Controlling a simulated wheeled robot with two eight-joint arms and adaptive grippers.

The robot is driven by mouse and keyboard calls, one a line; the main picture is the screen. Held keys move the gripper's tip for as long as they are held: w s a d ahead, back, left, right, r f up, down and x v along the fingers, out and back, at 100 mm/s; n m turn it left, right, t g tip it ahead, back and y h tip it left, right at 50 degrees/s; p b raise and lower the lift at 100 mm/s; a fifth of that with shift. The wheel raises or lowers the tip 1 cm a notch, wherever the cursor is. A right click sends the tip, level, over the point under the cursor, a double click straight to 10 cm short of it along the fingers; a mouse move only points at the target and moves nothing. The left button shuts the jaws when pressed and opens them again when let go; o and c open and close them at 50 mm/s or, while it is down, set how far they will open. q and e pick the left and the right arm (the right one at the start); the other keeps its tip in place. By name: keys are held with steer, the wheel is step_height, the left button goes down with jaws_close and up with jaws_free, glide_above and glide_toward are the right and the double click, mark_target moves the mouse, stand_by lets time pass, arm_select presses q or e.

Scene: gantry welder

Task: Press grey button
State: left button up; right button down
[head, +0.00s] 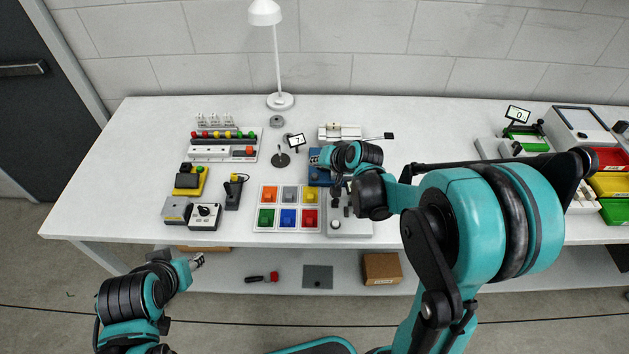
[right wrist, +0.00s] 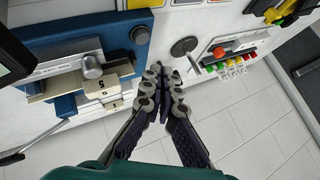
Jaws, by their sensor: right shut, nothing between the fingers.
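My right gripper (head: 321,158) is behind and to the right of the panel, near a blue device (head: 318,177). In the right wrist view its fingers (right wrist: 165,76) are together and empty. I cannot make out the grey button in that view. My left gripper (head: 197,261) is low at the left, in front of the table; its fingers are too small to judge.
The blue device (right wrist: 110,45) also shows in the right wrist view. A power strip (head: 208,152) and yellow tool (head: 190,181) lie to the left. The far left of the table (head: 125,180) is clear.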

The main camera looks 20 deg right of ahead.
mark_target(316, 177)
steer(key=shift+f+b, duration=0.65)
steer(key=shift+f, duration=0.55)
steer(key=shift+f, duration=0.1)
stand_by(0.4)
steer(key=shift+f+b, duration=0.35)
steer(key=shift+b, duration=0.05)
steer(key=shift+f, duration=0.25)
stand_by(0.4)
steer(key=shift+s+f+b, duration=0.1)
steer(key=shift+f+b, duration=0.1)
steer(key=shift+b, duration=0.3)
stand_by(0.3)
steer(key=shift+r+p, duration=0.8)
steer(key=shift+r, duration=0.1)
